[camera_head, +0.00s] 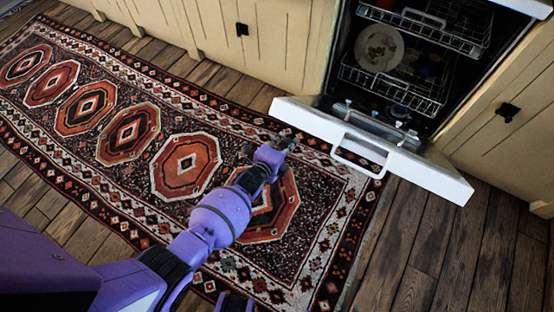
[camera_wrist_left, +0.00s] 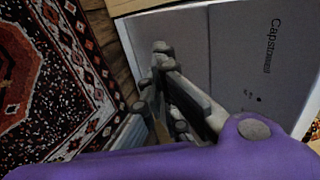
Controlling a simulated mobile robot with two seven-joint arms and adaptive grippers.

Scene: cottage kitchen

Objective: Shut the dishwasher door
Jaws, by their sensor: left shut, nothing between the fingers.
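The dishwasher (camera_head: 400,75) stands open in the cabinet row. Its white door (camera_head: 420,172) is folded down and outward, low over the floor, with a white loop handle (camera_head: 358,165) on its outer edge. My left gripper (camera_head: 285,140) is shut and empty, in front of the door's left part and left of the handle. I cannot tell whether it touches the door. My right gripper is not in view.
Two racks (camera_head: 425,30) inside the dishwasher hold dishes, including a pale plate (camera_head: 379,48). Cream cabinets (camera_head: 270,40) with black knobs flank it. A patterned rug (camera_head: 185,165) lies flat under my left arm. Bare wooden floor (camera_head: 430,240) is clear at the right.

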